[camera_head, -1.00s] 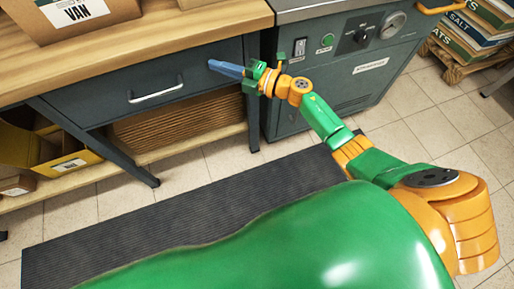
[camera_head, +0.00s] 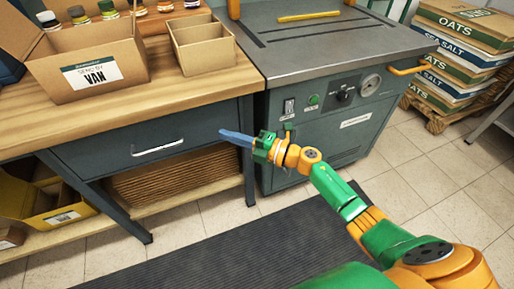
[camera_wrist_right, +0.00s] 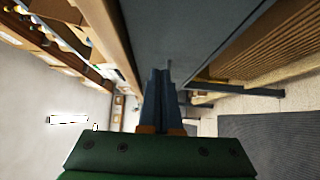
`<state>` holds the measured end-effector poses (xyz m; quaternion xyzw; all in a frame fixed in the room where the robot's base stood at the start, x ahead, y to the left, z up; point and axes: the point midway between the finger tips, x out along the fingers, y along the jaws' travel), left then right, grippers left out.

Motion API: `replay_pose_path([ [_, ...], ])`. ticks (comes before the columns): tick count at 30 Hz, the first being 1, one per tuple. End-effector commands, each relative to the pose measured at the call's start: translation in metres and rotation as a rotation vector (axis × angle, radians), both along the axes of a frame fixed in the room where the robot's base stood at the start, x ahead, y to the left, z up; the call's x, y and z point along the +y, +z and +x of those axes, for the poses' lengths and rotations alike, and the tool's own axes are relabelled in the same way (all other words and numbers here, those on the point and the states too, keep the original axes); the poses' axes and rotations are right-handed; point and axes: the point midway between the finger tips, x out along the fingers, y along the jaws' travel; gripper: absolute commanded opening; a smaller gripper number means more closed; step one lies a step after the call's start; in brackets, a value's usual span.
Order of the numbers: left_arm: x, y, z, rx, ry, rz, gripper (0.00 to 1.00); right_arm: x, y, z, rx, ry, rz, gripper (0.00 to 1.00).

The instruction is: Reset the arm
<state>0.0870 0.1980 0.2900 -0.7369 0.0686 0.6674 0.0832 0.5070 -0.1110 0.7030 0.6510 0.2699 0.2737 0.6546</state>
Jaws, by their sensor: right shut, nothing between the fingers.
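My right arm reaches in from the lower right in the head view. Its gripper (camera_head: 236,137) has blue fingers pressed together with nothing between them. It points left, in front of the right end of the workbench drawer (camera_head: 140,142). In the right wrist view the two fingers (camera_wrist_right: 160,95) lie side by side, shut and empty, with the grey drawer front beyond them. I cannot tell whether the fingertips touch the drawer front. My left arm and gripper are not in view.
A grey machine (camera_head: 330,100) stands right of the bench. The bench top (camera_head: 150,100) holds a box marked VAN (camera_head: 90,65), a smaller open box (camera_head: 202,45) and several jars. Stacked sacks (camera_head: 460,50) stand at the right. A dark mat (camera_head: 220,245) covers the floor in front.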

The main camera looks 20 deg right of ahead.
Motion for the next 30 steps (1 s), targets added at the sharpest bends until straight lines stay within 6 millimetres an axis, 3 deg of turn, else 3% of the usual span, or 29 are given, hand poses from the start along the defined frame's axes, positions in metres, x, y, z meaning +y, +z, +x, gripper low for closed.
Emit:
replay_pose_path([
  [10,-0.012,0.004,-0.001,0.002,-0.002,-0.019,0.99,-0.045,-0.002,-0.046,0.004,0.0,-0.001,0.0],
  [17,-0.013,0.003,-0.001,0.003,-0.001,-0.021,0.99,-0.053,-0.002,-0.052,0.007,-0.003,0.006,0.0],
  [19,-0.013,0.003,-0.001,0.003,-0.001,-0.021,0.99,-0.06,-0.019,-0.049,0.071,-0.068,0.063,0.0],
  [20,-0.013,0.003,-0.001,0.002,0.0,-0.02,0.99,-0.066,-0.033,-0.047,0.125,-0.123,0.109,0.0],
  [23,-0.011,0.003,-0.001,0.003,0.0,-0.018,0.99,-0.098,-0.114,-0.054,0.403,-0.398,0.308,0.0],
  [24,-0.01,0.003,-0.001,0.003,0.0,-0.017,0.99,-0.109,-0.154,-0.067,0.53,-0.52,0.379,0.0],
  [26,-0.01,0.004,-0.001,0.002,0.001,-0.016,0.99,-0.121,-0.212,-0.097,0.713,-0.692,0.463,0.0],
  [27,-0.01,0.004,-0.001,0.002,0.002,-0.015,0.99,-0.125,-0.246,-0.121,0.826,-0.795,0.505,0.0],
  [30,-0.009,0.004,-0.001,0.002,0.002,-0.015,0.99,-0.126,-0.314,-0.189,1.073,-1.019,0.574,0.0],
])
